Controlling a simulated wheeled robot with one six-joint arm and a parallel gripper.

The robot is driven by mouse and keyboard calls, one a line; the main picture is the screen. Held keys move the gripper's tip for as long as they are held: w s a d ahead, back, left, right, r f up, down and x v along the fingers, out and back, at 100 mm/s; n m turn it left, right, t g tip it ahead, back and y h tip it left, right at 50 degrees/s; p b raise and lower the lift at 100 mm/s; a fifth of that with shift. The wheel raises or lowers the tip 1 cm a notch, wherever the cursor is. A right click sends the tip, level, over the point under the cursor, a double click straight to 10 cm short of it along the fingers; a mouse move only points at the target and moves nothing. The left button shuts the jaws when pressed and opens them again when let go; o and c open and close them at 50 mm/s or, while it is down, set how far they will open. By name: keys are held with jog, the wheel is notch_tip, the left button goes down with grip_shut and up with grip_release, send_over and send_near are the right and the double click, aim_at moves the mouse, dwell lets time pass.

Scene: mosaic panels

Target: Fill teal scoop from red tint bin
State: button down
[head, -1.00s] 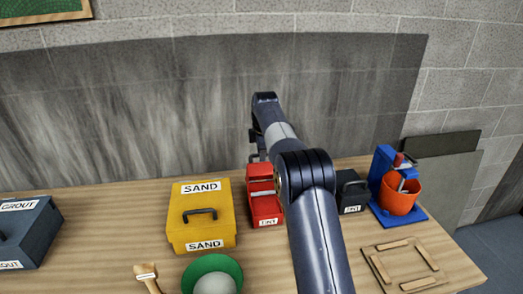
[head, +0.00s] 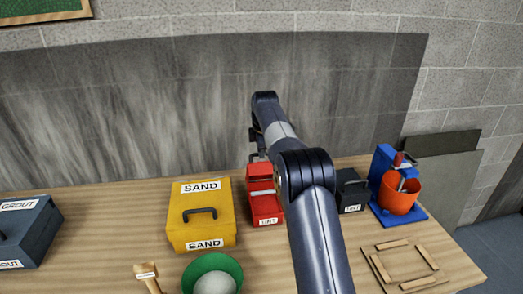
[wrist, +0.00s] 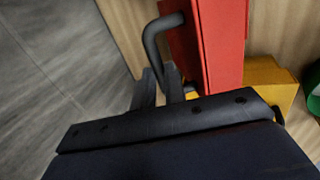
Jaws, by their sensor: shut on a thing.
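The red tint bin (head: 266,208) stands on the bench, left of my forearm. A red upright part at its back looks like its lid raised, with a pale strip below it. In the wrist view the red panel (wrist: 217,45) carries a dark bent handle (wrist: 151,42). My gripper (wrist: 160,88) is shut on this handle, at the far side of the bin. In the head view my arm hides most of the gripper. I cannot make out a teal scoop. A wooden handle with a white label (head: 147,274) shows at the bottom edge, its lower end cut off.
A yellow sand bin (head: 201,228) stands close left of the red bin, with a green bowl (head: 238,270) in front. A dark bin (head: 351,191) and a blue stand (head: 385,163) with an orange pot (head: 399,200) are right. A grout bin (head: 28,232) is far left.

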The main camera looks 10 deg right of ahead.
jog(key=shift+w, duration=0.1)
jog(key=shift+w+r, duration=0.2)
jog(key=shift+w, duration=0.8)
jog(key=c, duration=1.5)
grip_release()
jog(key=shift+o, duration=0.2)
jog(key=v, duration=1)
jog(key=shift+s+r, duration=0.15)
jog(key=shift+r, duration=0.2)
